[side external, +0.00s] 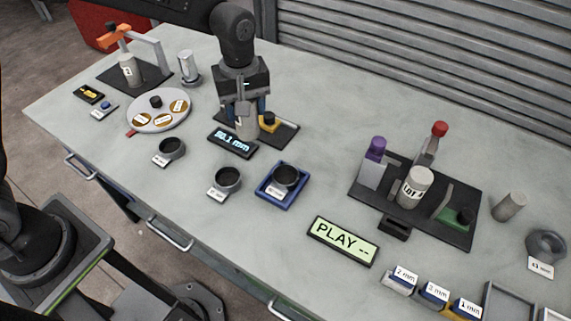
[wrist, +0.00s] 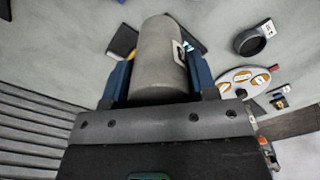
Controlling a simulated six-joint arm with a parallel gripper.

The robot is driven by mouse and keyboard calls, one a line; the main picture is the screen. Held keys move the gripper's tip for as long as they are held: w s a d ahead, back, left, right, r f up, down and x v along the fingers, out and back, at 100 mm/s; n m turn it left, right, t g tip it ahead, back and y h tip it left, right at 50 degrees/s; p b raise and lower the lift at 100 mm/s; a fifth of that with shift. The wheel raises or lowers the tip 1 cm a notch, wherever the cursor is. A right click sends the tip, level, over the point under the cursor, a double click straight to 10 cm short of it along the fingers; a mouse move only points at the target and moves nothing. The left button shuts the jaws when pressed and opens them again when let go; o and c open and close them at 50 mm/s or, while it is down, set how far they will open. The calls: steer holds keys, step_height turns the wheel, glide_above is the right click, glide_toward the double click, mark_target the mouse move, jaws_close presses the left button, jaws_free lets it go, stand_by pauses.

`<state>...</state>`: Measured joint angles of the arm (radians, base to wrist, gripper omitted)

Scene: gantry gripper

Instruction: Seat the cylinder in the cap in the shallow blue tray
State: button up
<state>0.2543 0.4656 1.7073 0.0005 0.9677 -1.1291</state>
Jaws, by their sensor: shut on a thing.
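My gripper (side external: 245,116) is shut on a grey cylinder (wrist: 162,55) with a small pale label. The cylinder sits upright between the blue fingers, and its lower part (side external: 246,129) shows in the side view. It is over the black gauge plate, behind the readout; whether it touches the plate I cannot tell. The shallow blue tray (side external: 270,200) lies in front and to the right of my gripper. The dark, open cap (side external: 286,175) stands in the tray with nothing in it that I can see.
Two similar caps (side external: 227,180) (side external: 171,148) stand left of the tray. The readout (side external: 233,143) shows about 80.1 mm. Table between is clear.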

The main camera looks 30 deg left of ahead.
steer(key=shift+d+f, duration=4.75)
steer(key=shift+f, duration=0.05)
steer(key=shift+f, duration=0.2)
steer(key=o, duration=1.2)
step_height(320, 180, up, 12)
steer(key=shift+r, duration=0.2)
